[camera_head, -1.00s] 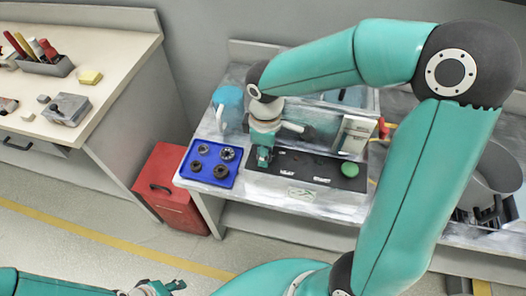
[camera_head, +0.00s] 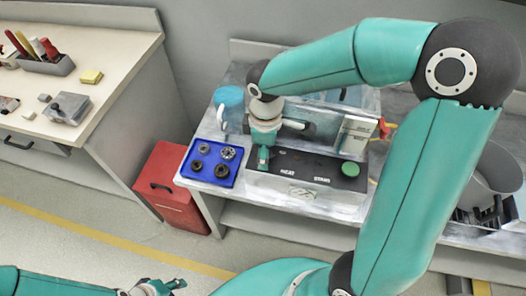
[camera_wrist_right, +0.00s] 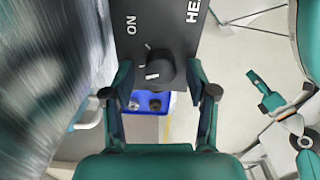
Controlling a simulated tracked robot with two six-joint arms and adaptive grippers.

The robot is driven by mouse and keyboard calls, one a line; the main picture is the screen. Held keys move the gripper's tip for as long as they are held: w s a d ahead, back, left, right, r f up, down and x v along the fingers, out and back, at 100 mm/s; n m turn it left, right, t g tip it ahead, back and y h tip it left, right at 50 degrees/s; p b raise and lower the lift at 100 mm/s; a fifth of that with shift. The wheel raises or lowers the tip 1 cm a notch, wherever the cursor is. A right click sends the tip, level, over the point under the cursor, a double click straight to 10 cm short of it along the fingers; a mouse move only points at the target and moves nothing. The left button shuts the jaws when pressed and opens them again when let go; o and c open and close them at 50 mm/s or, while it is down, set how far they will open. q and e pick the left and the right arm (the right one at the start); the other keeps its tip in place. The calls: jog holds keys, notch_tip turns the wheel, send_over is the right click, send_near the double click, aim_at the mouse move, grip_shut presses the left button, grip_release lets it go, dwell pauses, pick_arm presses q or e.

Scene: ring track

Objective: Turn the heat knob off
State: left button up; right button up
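The heat knob (camera_wrist_right: 153,69) is a black round knob with a pale pointer mark, on the dark control panel (camera_wrist_right: 140,18) with the letters ON and a cut-off HEAT label. My right gripper (camera_wrist_right: 158,76) is open, one finger on each side of the knob, with gaps showing on both sides. In the head view my right gripper (camera_head: 263,158) is over the left end of the panel (camera_head: 315,172) and hides the knob. My left gripper (camera_head: 158,288) is at the bottom edge, far from the panel; its finger opening is unclear.
A green round button (camera_head: 350,169) is at the panel's right end. A blue tray (camera_head: 228,184) with several dark ring parts lies left of the panel. A red cabinet (camera_head: 168,187) is on the floor.

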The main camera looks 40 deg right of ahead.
notch_tip(320, 180, up, 12)
dwell(0.7)
jog(key=shift+f, duration=0.1)
dwell(0.3)
